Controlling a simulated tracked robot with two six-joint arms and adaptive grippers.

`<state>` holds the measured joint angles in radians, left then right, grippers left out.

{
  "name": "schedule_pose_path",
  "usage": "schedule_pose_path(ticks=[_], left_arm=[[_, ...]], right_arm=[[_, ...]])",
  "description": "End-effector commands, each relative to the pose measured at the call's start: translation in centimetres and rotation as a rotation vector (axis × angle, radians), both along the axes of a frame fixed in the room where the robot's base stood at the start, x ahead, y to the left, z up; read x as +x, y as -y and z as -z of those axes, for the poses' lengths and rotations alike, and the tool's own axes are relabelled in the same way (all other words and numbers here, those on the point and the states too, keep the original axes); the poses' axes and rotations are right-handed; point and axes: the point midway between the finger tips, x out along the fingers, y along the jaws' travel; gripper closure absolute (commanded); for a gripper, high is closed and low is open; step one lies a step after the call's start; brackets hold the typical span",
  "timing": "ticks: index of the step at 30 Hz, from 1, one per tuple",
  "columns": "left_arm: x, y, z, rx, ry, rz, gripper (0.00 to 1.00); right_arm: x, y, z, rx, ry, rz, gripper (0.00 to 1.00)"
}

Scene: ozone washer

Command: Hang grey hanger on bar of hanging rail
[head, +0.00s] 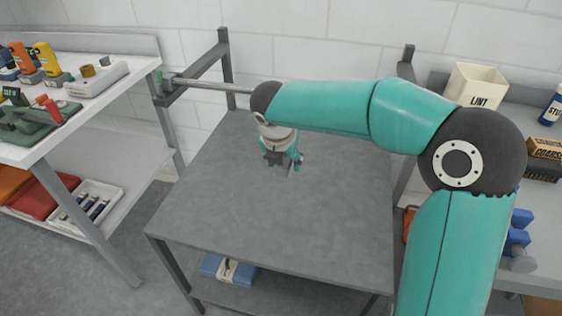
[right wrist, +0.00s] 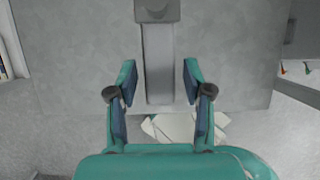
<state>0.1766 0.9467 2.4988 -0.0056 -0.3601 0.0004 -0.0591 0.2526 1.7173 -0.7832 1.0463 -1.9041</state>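The bar (head: 212,86) of the hanging rail is a thin metal rod, fixed at a dark post on the left; its right part is hidden behind my right arm. My right gripper (head: 284,162) points down over the grey table, to the front right of the bar's visible part. In the right wrist view its fingers (right wrist: 158,75) are apart. A flat grey strip (right wrist: 157,50) with a wider block at the top shows between them, with a gap on each side. I cannot tell whether this is the grey hanger. My left gripper is out of view.
The grey table (head: 220,225) has a clear top. A white bench (head: 95,112) with coloured tools stands at the left. A lint bin (head: 474,86) and boxes stand on the right bench. A dark post (head: 407,66) rises at the back right.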

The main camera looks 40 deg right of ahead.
Motion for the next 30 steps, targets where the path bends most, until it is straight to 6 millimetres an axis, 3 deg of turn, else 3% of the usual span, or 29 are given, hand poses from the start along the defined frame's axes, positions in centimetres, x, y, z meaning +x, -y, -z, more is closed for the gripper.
schedule_pose_path(ticks=[14, 30], left_arm=[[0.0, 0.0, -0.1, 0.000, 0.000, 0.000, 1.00], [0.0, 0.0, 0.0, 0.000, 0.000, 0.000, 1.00]], right_arm=[[-0.1, -0.3, -0.8, 0.001, 0.003, -0.001, 0.40], [-2.6, -3.2, -9.5, 0.000, 0.003, -0.002, 0.40]])
